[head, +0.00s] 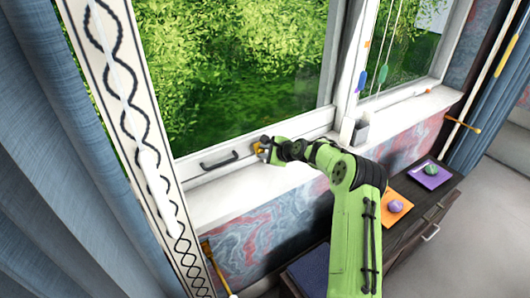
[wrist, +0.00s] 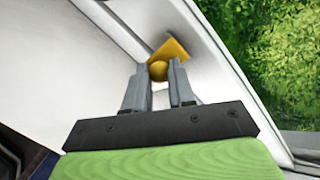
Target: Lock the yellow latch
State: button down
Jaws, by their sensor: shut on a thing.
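The yellow latch (wrist: 170,52) is on the white window frame. In the wrist view it shows as a yellow plate with a round knob (wrist: 158,70). My gripper (wrist: 159,80) is shut on the latch knob, with one grey finger on each side of it. In the head view my green arm reaches to the bottom rail of the left window, and my gripper (head: 268,150) is at the yellow latch (head: 259,150), which it partly hides. I cannot tell whether the latch is locked.
A dark handle (head: 219,161) is on the window rail left of the latch. A white sill (head: 240,195) runs below, with a grey cup (head: 360,132) to the right. A dark cabinet (head: 420,205) below holds an orange mat (head: 388,220) and a purple mat (head: 440,178).

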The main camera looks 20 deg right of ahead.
notch_tip(320, 180, down, 2)
jog(key=t+b, duration=0.1)
jog(key=b, duration=0.3)
jog(key=shift+t+y+b, duration=0.3)
jog(key=shift+t+b, duration=0.1)
jog(key=t+b, duration=0.1)
jog(key=b, duration=0.1)
jog(key=shift+f+b, duration=0.25)
jog(key=shift+b, duration=0.1)
jog(key=shift+w+t+y+b, duration=0.15)
jog(key=shift+t+y+b, duration=0.15)
jog(key=shift+t+b, duration=0.35)
jog(key=shift+r, duration=0.15)
jog(key=c, duration=1)
grip_release()
jog(key=shift+o, duration=0.2)
jog(key=p+v, duration=0.1)
jog(key=v, duration=1.4)
jog(key=shift+s+p, duration=0.35)
